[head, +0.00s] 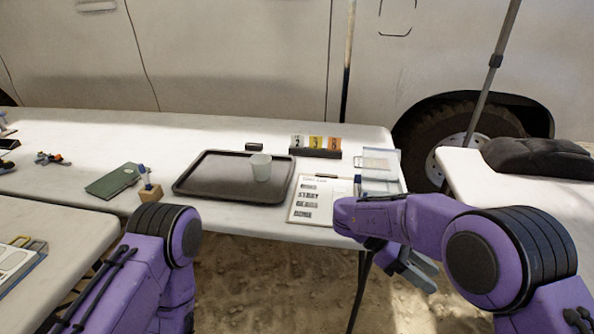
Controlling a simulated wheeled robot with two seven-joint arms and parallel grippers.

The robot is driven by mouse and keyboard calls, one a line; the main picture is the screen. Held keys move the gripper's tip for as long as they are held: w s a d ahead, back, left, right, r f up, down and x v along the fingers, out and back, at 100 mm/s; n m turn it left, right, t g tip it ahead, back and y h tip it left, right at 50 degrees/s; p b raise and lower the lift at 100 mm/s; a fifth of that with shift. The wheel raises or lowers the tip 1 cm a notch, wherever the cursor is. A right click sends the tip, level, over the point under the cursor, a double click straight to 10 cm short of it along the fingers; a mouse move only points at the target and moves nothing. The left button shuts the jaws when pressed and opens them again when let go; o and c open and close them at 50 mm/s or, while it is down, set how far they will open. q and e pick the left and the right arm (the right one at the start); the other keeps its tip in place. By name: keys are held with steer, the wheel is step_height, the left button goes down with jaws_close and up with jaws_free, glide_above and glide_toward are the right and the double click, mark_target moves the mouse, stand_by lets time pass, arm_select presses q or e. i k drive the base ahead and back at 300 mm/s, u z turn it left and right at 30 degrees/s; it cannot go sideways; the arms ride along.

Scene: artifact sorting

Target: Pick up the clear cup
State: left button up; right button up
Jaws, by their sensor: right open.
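The clear cup (261,167) stands upright on the dark tray (228,193), toward the tray's right side, on the white table. My right gripper (424,279) is off the table's front edge, low and to the right of the cup, pointing down and right. It is open, with nothing seen between its fingers, and is well apart from the cup. My left arm comes in at the lower left, but its gripper is not in view.
A printed sheet on a clipboard (313,207) lies right of the tray, with numbered cards (316,143) behind it. A clear box (378,163) is at the table's right end. A green notebook (112,181) and small wooden block (150,192) lie left. A gap separates the right table (470,170).

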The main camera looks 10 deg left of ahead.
mark_target(260, 162)
steer(key=z, duration=1.4)
steer(key=i, duration=0.7)
steer(key=u, duration=3.1)
steer(key=i, duration=1)
